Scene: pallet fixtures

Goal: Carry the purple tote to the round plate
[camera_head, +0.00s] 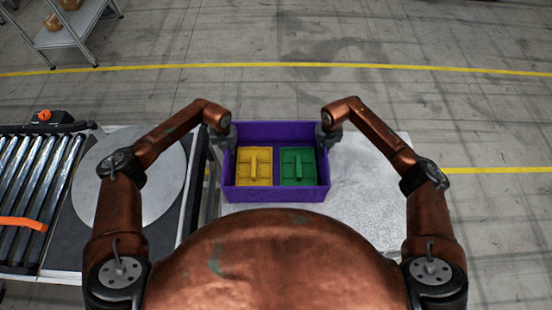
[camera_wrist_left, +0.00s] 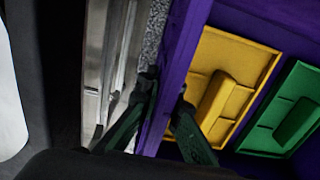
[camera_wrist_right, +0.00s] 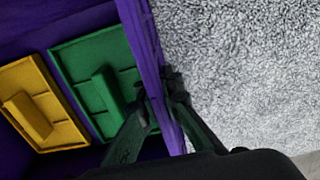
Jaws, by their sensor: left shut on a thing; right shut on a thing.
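The purple tote (camera_head: 276,194) is in the middle of the head view, over the left part of a grey speckled table. Inside it lie a yellow block (camera_head: 254,167) on the left and a green block (camera_head: 298,167) on the right. My left gripper (camera_head: 228,138) is shut on the tote's left wall, which shows between its fingers in the left wrist view (camera_wrist_left: 163,105). My right gripper (camera_head: 326,137) is shut on the right wall, seen in the right wrist view (camera_wrist_right: 163,90). The round plate (camera_head: 160,185) is a grey disc to the left, partly hidden by my left arm. I cannot tell whether the tote touches the table.
The speckled table (camera_head: 370,185) is bare to the right of the tote. A roller conveyor (camera_head: 22,185) with an orange strip stands at far left, beside the plate's dark surface. A narrow gap separates that stand from the table. A shelf cart (camera_head: 70,30) stands at upper left.

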